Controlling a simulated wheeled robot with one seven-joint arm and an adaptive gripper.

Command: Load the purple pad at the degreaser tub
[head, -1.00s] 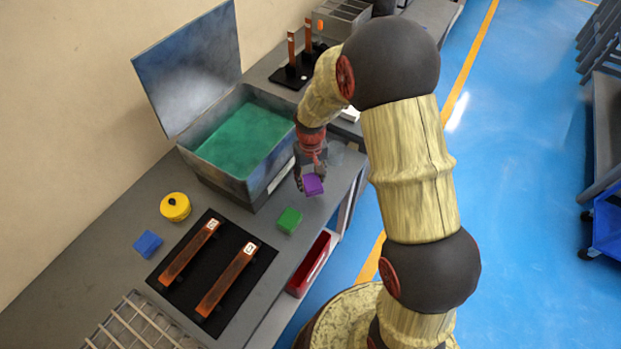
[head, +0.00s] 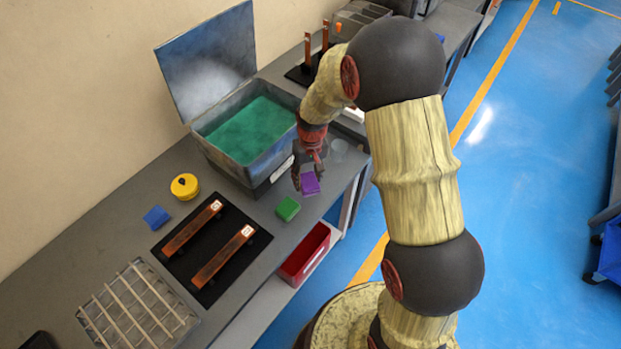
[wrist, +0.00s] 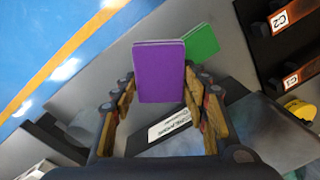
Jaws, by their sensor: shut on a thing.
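The purple pad (head: 310,183) is held between the fingers of my gripper (head: 308,172), above the bench edge in front of the tub. In the wrist view the purple pad (wrist: 159,72) stands out from between the two fingers (wrist: 160,105) of my gripper. The degreaser tub (head: 243,142) is a grey box of green liquid with its lid raised, just left of my gripper. A white label (wrist: 170,125) on a dark surface shows below the pad in the wrist view.
A green pad (head: 288,208) and a blue pad (head: 156,217) lie on the bench. Two copper bars (head: 223,256) rest on a black mat near a yellow round container (head: 185,186). A wire rack (head: 137,306) is at the front left; a red bin (head: 304,254) sits below the bench edge.

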